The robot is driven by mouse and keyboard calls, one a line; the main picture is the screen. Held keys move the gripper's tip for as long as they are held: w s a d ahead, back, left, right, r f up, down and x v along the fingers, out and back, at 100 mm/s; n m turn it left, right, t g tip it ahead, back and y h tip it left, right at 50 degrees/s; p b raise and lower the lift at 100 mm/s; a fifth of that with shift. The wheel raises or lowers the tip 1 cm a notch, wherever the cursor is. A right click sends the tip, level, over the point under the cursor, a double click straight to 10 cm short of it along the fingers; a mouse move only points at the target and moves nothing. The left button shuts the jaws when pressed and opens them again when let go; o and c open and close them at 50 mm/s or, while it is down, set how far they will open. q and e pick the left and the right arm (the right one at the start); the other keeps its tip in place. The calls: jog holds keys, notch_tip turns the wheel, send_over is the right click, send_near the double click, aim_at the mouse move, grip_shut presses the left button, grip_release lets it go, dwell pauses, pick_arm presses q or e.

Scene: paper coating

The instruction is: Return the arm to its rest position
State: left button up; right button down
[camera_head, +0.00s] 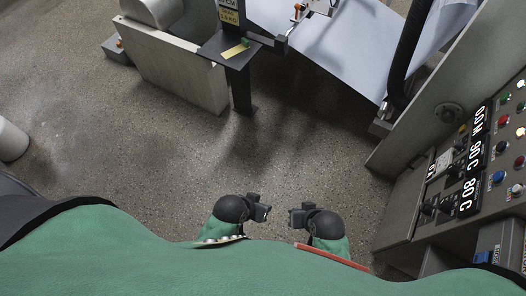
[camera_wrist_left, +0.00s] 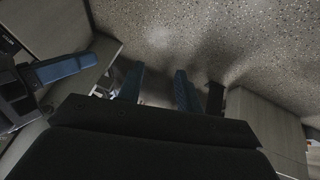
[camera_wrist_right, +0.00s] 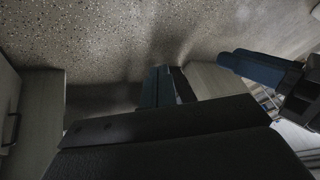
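My left gripper (camera_head: 264,211) is low in the head view, close in front of my green-covered body. In the left wrist view its two blue fingers (camera_wrist_left: 160,88) stand apart with bare floor between them, so it is open and empty. My right gripper (camera_head: 294,217) is just to its right at about the same height, with a small gap between the two. In the right wrist view its fingers (camera_wrist_right: 166,86) look pressed together with nothing held. Each wrist view also shows the other gripper at its side. Both forearms are mostly hidden below my body.
A control panel (camera_head: 472,150) with displays and knobs stands on the right. A machine with a pale sheet (camera_head: 345,40), a dark post (camera_head: 240,90) and a light cabinet (camera_head: 175,70) is ahead. The speckled floor (camera_head: 150,150) between is clear.

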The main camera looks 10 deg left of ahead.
jog(key=shift+w+r, duration=0.1)
jog(key=shift+w, duration=0.1)
